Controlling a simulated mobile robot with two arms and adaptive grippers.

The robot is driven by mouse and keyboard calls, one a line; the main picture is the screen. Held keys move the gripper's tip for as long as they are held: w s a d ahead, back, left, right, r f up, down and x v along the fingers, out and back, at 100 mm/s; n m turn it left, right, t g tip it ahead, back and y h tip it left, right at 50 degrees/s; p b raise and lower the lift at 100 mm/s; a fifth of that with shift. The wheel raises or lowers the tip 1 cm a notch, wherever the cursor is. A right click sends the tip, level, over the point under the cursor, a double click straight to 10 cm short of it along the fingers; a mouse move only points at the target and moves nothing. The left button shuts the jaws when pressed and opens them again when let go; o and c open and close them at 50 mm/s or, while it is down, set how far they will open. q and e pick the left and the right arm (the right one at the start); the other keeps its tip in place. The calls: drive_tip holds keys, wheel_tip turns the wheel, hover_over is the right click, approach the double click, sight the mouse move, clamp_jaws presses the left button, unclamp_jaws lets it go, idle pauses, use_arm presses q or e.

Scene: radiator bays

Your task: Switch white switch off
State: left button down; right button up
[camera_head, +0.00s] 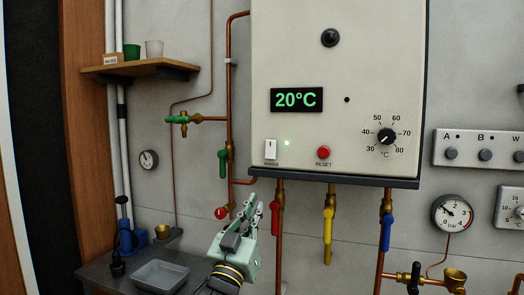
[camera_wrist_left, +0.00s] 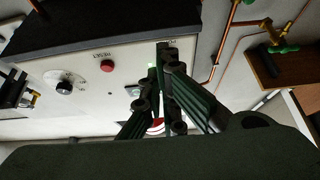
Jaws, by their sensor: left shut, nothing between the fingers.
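The white switch (camera_head: 271,149) is a small rocker at the lower left of the cream boiler panel (camera_head: 360,60). My right gripper is not in view.
A red reset button (camera_head: 323,152) and a temperature dial (camera_head: 387,137) sit right of the switch. Pipes with a red (camera_head: 276,218), a yellow (camera_head: 327,235) and a blue valve handle (camera_head: 386,232) hang below the boiler. A shelf (camera_head: 140,68) is at the left.

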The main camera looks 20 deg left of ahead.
sight(267, 155)
use_arm(q)
wheel_tip(267, 155, up, 7)
drive_tip(key=s+t, duration=0.1)
drive_tip(key=s, duration=0.1)
drive_tip(key=shift+s+a+t, duration=0.25)
drive_tip(key=shift+a+t, duration=0.05)
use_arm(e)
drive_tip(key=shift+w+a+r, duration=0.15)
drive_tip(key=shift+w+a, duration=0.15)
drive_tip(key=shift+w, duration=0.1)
use_arm(q)
drive_tip(key=shift+r, duration=0.1)
drive_tip(key=shift+w+f+p+x, duration=0.35)
drive_tip(key=shift+p+x, duration=0.6)
drive_tip(key=shift+x, duration=1.2)
drive_tip(key=shift+w+f+p+x, duration=0.35)
drive_tip(key=shift+p+x, duration=0.55)
drive_tip(key=shift+x, duration=1.25)
drive_tip(key=shift+w+f+p+x, duration=0.2)
drive_tip(key=shift+f+p+x, duration=0.55)
drive_tip(key=shift+x, duration=1.4)
drive_tip(key=shift+r, duration=0.25)
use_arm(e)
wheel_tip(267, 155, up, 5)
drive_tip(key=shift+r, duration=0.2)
use_arm(q)
drive_tip(key=shift+f, duration=0.1)
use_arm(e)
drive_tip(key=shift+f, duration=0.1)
